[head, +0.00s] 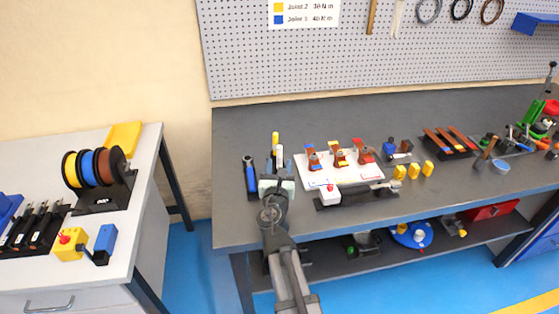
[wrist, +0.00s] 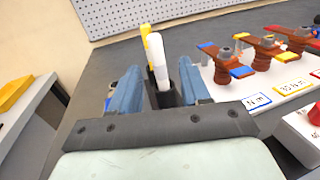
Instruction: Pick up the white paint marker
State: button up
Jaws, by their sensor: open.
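The white paint marker (wrist: 157,62) stands upright in a dark holder (wrist: 163,97), with a yellow marker (wrist: 146,38) just behind it. In the head view the white marker (head: 280,153) shows beside the yellow marker (head: 275,140), near the left end of the bench. My gripper (wrist: 158,78) is open, with one blue finger on each side of the white marker in the wrist view. I cannot tell whether either finger touches it. My gripper (head: 279,166) hides most of the holder in the head view.
A blue and black tool (head: 251,178) stands close to the left of my gripper. A white board with brown insulators (head: 340,158) lies to the right. A red-buttoned box (head: 330,195) sits in front of it. The pegboard (head: 380,45) rises behind; the bench's back strip is clear.

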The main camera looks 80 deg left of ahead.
aim_at(279, 155)
jog(key=shift+x, duration=3.25)
jog(key=shift+s+r, duration=0.1)
jog(key=shift+s, duration=0.1)
grip_shut()
